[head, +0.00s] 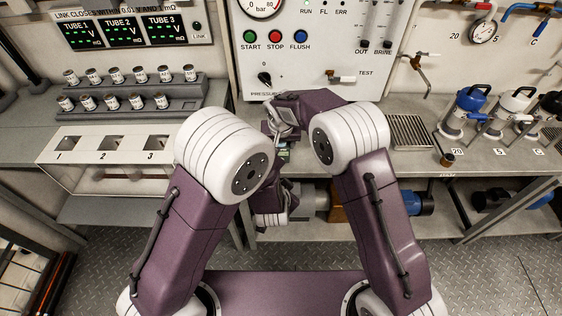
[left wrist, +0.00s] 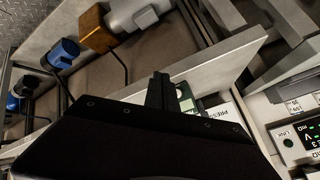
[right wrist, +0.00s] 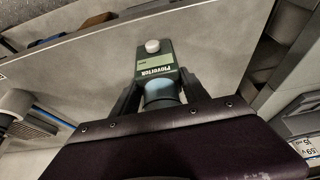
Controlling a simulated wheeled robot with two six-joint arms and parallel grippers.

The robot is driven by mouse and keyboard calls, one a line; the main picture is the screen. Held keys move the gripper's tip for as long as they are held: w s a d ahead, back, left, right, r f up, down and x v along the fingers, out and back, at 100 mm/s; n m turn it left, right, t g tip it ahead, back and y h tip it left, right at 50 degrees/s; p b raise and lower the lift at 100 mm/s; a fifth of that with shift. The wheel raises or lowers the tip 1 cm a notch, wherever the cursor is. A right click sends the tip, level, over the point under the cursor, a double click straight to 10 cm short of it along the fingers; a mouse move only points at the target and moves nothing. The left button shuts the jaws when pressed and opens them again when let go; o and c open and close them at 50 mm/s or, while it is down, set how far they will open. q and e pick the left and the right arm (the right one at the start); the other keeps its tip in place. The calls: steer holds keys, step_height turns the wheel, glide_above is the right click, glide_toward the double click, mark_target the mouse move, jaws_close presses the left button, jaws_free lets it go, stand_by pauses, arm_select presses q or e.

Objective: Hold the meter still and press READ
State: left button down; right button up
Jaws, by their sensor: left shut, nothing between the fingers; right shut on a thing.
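The meter (right wrist: 157,65) is a small dark grey-green device marked "Plovertek", with a pale display (right wrist: 155,64) and a white round button (right wrist: 153,46) at its far end. My right gripper (right wrist: 160,95) is shut on the meter, fingers on either side of its light-blue section. In the head view, part of the meter (head: 283,153) shows between my arms, mostly hidden by the wrists. My left gripper (left wrist: 160,90) is shut and empty, its tips close beside the meter (left wrist: 185,98) in the left wrist view. I cannot tell if they touch. No READ lettering is legible.
The grey bench (head: 345,155) runs behind my arms. A panel with START, STOP and FLUSH buttons (head: 275,37) stands behind. A rack of small jars (head: 130,98) and a white numbered holder (head: 105,145) are at left; blue and white canisters (head: 470,105) are at right.

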arm_select(q)
steer(key=w, duration=0.6)
stand_by(2.0)
steer(key=shift+w, duration=0.4)
steer(key=shift+w, duration=0.45)
stand_by(0.4)
steer(key=shift+s, duration=0.9)
steer(key=s, duration=0.5)
